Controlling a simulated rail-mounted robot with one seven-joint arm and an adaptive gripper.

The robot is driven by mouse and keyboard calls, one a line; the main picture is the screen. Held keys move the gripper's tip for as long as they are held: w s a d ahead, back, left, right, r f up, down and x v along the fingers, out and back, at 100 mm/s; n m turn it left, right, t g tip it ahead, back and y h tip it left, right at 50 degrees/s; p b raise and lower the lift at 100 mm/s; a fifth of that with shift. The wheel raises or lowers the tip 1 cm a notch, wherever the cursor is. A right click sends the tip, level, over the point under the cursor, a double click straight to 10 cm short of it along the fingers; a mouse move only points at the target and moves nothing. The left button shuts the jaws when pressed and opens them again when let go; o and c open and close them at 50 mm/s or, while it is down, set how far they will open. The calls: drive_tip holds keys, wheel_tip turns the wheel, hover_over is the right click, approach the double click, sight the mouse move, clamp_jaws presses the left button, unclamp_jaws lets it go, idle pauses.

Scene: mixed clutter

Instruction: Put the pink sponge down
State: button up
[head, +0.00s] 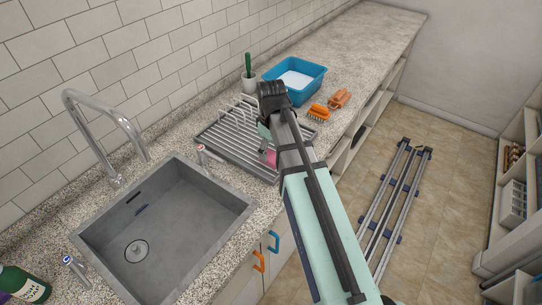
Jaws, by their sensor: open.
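The pink sponge (271,157) shows as a small pink patch at the right end of the grey dish rack (222,141), partly hidden behind my arm. My gripper (263,149) hangs down beside the sponge, over the rack's right part. My forearm covers most of it, and its fingers are small and dark here. It is open. I cannot tell whether the fingers touch the sponge or whether the sponge rests fully on the rack.
A grey sink (165,230) with a tall faucet (100,130) lies at left. Behind the rack are a blue tub (318,78), a white pot (249,84), an orange brush (319,113) and an orange object (341,98). The far counter (365,45) is clear.

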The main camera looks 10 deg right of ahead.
sight(271, 156)
wheel_tip(271, 156, up, 8)
drive_tip(key=b, duration=0.1)
idle(0.4)
drive_tip(key=shift+d+b, duration=0.1)
drive_tip(key=shift+b, duration=0.2)
